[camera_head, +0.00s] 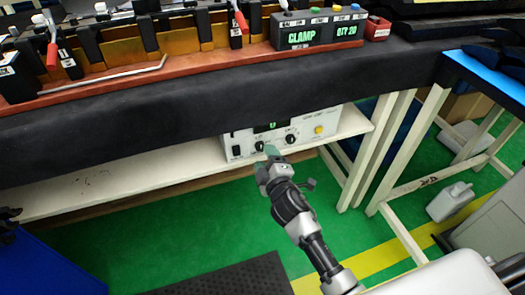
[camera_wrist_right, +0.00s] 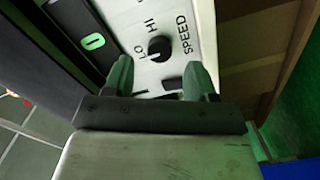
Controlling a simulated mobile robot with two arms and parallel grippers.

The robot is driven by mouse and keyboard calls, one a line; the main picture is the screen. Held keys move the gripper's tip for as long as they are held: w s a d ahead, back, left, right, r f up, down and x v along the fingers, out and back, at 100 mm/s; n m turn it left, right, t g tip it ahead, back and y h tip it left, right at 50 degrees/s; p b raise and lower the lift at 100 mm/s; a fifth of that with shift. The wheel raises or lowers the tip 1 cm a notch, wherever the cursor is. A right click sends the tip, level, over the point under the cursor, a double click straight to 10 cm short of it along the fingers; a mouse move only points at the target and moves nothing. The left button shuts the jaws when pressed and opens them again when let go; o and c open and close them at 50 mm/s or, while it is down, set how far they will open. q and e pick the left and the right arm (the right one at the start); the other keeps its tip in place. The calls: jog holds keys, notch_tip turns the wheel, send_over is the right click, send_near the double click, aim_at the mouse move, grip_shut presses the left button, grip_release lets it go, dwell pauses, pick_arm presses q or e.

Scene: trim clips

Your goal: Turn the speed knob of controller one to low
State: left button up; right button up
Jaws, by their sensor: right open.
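The controller (camera_head: 311,126) is a white box with a dark display, on the shelf under the bench. Its black speed knob (camera_wrist_right: 159,48) has the printed word SPEED beside it and LO and HI marks. The knob's light pointer mark is too small to read surely. In the head view the knob (camera_head: 259,145) is just left of my right fingertips. My right gripper (camera_wrist_right: 160,78) is open, with its green fingertips apart; the knob shows beyond the gap, and I see no contact. My left gripper is not clearly shown; only a dark part shows at the left edge.
The white shelf (camera_head: 110,186) is clear to the left. White table legs (camera_head: 375,150) stand to the right.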

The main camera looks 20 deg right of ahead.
pick_arm(q)
jog(key=shift+x, duration=0.95)
pick_arm(e)
jog(key=s, duration=0.7)
jog(key=shift+s+d+r, duration=0.15)
jog(key=shift+s, duration=0.15)
